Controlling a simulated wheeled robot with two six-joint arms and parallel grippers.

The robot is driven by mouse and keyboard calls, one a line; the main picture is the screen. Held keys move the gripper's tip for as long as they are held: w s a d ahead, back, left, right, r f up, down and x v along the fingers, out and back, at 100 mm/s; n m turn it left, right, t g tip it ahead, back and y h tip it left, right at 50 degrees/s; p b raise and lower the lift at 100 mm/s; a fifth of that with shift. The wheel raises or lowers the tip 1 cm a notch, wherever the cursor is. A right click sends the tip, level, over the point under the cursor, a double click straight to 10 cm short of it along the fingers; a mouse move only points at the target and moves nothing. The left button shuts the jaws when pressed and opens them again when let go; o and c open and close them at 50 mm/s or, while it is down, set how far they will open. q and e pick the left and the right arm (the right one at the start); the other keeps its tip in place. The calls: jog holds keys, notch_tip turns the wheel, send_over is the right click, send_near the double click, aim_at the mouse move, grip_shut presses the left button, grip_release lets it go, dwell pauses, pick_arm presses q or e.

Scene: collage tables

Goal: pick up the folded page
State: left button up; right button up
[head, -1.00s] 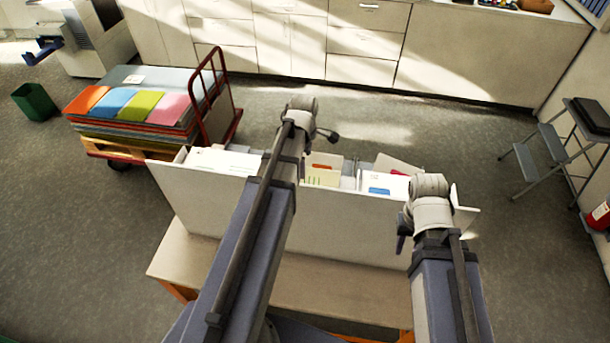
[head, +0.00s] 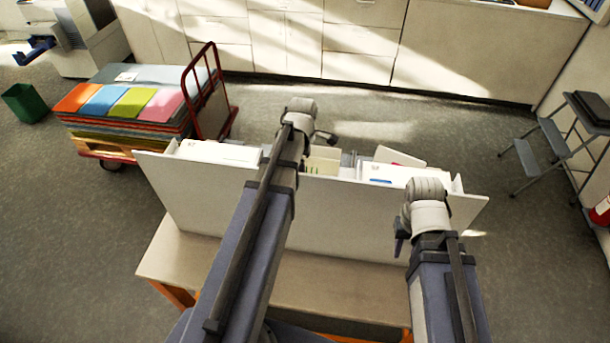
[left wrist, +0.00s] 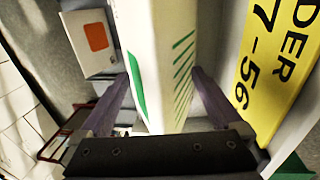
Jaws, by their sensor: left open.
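In the left wrist view a white folded page (left wrist: 153,50) with green stripes and a green patch stands upright between the two fingers of my left gripper (left wrist: 160,95). The fingers are open, one on each side of it. I cannot tell whether either finger touches it. In the head view my left arm reaches over the white box (head: 225,200), and its fingers are hidden. A cream page edge (head: 323,164) with green marks shows just right of that wrist. My right arm is at the box's right front; its gripper does not show.
A yellow card (left wrist: 275,60) with black lettering stands close right of the page. A white card with an orange square (left wrist: 97,37) is on the left. The box stands on a low table (head: 190,258). A red-handled cart (head: 205,95) is behind left; a step stool (head: 555,140) is right.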

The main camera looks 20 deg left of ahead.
pick_arm(q)
jog(key=shift+f, duration=0.45)
jog(key=shift+r, duration=0.1)
jog(key=shift+c, duration=0.2)
jog(key=c, duration=1.1)
